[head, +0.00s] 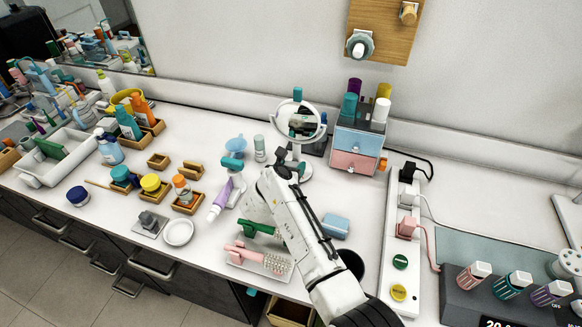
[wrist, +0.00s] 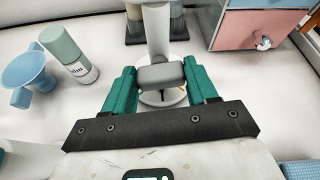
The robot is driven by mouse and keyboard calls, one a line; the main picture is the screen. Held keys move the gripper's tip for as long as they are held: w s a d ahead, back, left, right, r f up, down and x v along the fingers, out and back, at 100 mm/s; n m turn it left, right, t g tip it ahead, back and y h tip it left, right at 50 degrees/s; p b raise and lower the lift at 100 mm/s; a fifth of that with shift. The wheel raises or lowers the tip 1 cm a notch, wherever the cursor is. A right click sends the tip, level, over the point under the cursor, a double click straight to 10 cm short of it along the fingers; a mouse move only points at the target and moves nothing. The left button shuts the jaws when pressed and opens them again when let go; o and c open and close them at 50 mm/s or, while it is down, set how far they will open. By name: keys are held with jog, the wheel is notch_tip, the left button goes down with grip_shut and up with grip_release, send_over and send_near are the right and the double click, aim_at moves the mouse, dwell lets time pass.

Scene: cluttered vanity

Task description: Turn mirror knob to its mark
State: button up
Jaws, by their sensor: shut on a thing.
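The round mirror (head: 297,119) stands on a white post near the back wall in the head view. Its grey knob (wrist: 161,76) sits in front of the white post (wrist: 157,30) in the wrist view. My gripper (wrist: 160,82) has its two teal fingers on either side of the knob and is shut on it. Below the knob a white round dial (wrist: 162,98) shows partly, with dark and orange marks that are too small and covered to read. In the head view my arm hides most of the knob and gripper.
A blue and pink drawer box (head: 357,150) with bottles on top stands right of the mirror. A pale teal bottle (wrist: 68,53) and a blue cup-like thing (wrist: 28,72) stand to the left. Brushes (head: 262,258) and a blue box (head: 335,226) lie near my arm.

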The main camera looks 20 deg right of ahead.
jog(key=n+b, duration=0.1)
jog(key=n+h, duration=0.1)
jog(key=n+g+h+b, duration=0.1)
jog(key=shift+w+a+f+n+b, duration=0.25)
jog(key=shift+a+f+n+b, duration=0.05)
jog(key=shift+a, duration=0.05)
jog(key=n+h+b, duration=0.2)
jog(key=n+b, duration=0.1)
jog(key=shift+a+f+g+b, duration=0.1)
jog(key=shift+f+g+b, duration=0.05)
jog(key=shift+g+b, duration=0.2)
jog(key=shift+w+n, duration=0.1)
jog(key=shift+n, duration=0.2)
jog(key=shift+b, duration=0.35)
jog(key=o, duration=1.1)
jog(key=shift+c, duration=0.2)
jog(key=shift+p, duration=0.3)
